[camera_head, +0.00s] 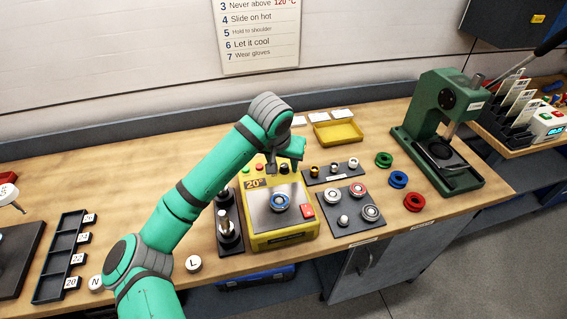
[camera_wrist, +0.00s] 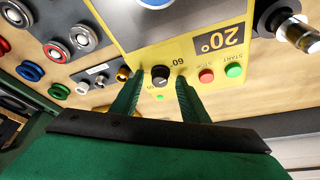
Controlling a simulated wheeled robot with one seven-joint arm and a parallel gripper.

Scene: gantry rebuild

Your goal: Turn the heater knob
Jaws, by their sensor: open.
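The heater (camera_head: 262,233) is a yellow box with a grey top plate, standing mid-bench. Its display (camera_wrist: 217,42) reads 20°. The small black heater knob (camera_wrist: 160,74) has a light pointer mark, with 60° printed beside it, in the wrist view. My gripper (camera_wrist: 158,80) is open, its two green fingers on either side of the knob with gaps visible; I cannot tell how deep the tips reach. In the head view my gripper (camera_head: 283,160) is over the heater's back edge. A bearing ring (camera_head: 279,201) lies on the plate.
Red STOP (camera_wrist: 206,75) and green START (camera_wrist: 233,70) buttons sit beside the knob. A dark tray with rings (camera_head: 345,222) stands right, a post stand (camera_head: 229,240) left.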

